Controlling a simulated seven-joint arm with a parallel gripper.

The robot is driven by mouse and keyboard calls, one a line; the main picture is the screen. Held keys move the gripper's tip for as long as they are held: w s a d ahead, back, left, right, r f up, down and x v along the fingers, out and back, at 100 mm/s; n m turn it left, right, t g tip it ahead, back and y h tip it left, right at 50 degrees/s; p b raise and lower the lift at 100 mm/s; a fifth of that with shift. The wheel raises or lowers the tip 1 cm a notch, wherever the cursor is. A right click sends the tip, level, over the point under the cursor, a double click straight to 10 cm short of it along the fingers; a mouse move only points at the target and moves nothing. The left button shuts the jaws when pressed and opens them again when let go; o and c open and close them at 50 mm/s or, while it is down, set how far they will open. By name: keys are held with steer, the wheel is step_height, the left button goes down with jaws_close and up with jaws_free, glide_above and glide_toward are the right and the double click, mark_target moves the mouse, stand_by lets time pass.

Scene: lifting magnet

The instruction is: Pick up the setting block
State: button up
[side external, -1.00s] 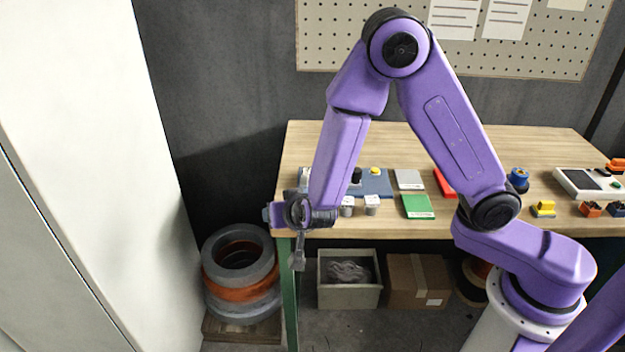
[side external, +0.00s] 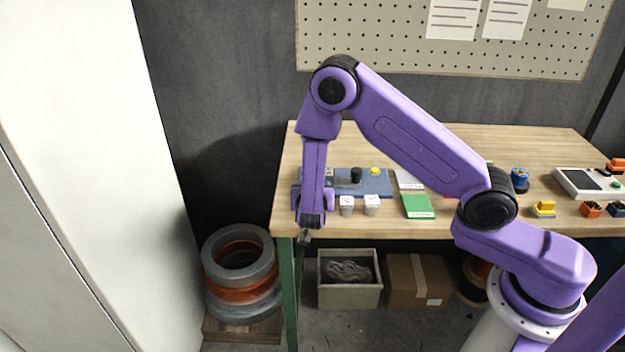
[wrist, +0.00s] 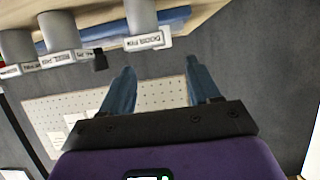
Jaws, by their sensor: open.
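Small white labelled blocks stand at the front left of the bench; two show in the side view, one (side external: 347,206) beside another (side external: 372,205). The wrist view shows three grey-white pieces with labels, the nearest (wrist: 142,20) at top centre, others at upper left (wrist: 60,40) and far left (wrist: 17,48). My gripper (side external: 304,238) is at the bench's front left corner, left of the blocks. In the wrist view my gripper (wrist: 162,86) is open, with nothing between its fingers.
A blue panel (side external: 374,184) with a black knob (side external: 356,175) and yellow button lies behind the blocks. A green card (side external: 418,206) lies to their right. A crate (side external: 348,295) and carton stand under the bench (side external: 450,225); stacked rings (side external: 240,275) stand left.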

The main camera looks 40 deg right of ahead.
steer(key=shift+w+x, duration=0.2)
steer(key=shift+x, duration=3.6)
steer(key=shift+a+r, duration=0.15)
steer(key=shift+r, duration=0.1)
jaws_close()
